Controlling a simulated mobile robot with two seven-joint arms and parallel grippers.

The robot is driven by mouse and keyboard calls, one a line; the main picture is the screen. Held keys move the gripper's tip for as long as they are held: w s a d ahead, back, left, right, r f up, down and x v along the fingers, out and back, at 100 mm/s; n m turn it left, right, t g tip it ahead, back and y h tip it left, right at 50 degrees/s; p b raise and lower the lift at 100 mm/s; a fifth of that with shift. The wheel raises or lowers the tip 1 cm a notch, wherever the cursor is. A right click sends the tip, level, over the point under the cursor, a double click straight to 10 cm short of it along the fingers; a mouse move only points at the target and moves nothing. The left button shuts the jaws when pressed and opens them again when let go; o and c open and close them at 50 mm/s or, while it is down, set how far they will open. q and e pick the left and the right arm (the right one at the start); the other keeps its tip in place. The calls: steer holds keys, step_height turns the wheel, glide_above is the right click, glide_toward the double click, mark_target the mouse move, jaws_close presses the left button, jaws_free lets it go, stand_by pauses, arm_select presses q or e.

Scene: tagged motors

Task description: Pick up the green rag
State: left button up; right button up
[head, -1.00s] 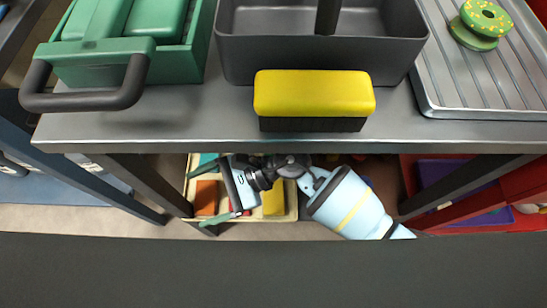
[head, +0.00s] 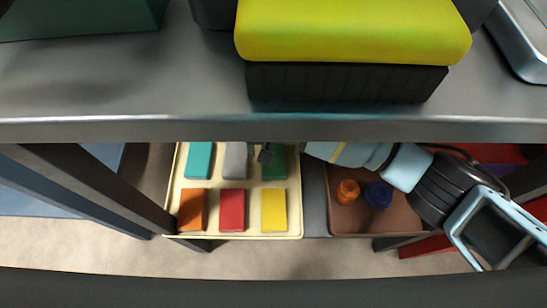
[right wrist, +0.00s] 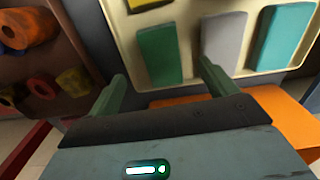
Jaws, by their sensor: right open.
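The green rag (head: 273,168) lies in the far right place of a cream tray (head: 294,236) on the lower shelf, partly hidden by a dark part of my right gripper or wrist (head: 266,153) and the upper shelf edge. In the right wrist view the green rag (right wrist: 158,54) shows just beyond and between the fingertips of my right gripper (right wrist: 163,70), which is open and empty. I cannot tell whether the fingers touch it. My left gripper is not in view.
The tray also holds teal (head: 198,161), grey (head: 235,161), orange (head: 192,210), red (head: 232,210) and yellow (head: 274,210) rags. A brown tray (head: 405,222) with orange and blue round parts stands to its right. The upper shelf edge (head: 200,129) overhangs, bearing a yellow-topped brush (head: 350,30).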

mark_target(274, 161)
step_height(274, 161, down, 2)
steer(key=shift+a+f+b, duration=0.1)
steer(key=shift+f+b, duration=1.2)
steer(key=shift+f, duration=1.25)
steer(key=shift+w, duration=0.1)
steer(key=c, duration=1.1)
steer(key=shift+r, duration=0.1)
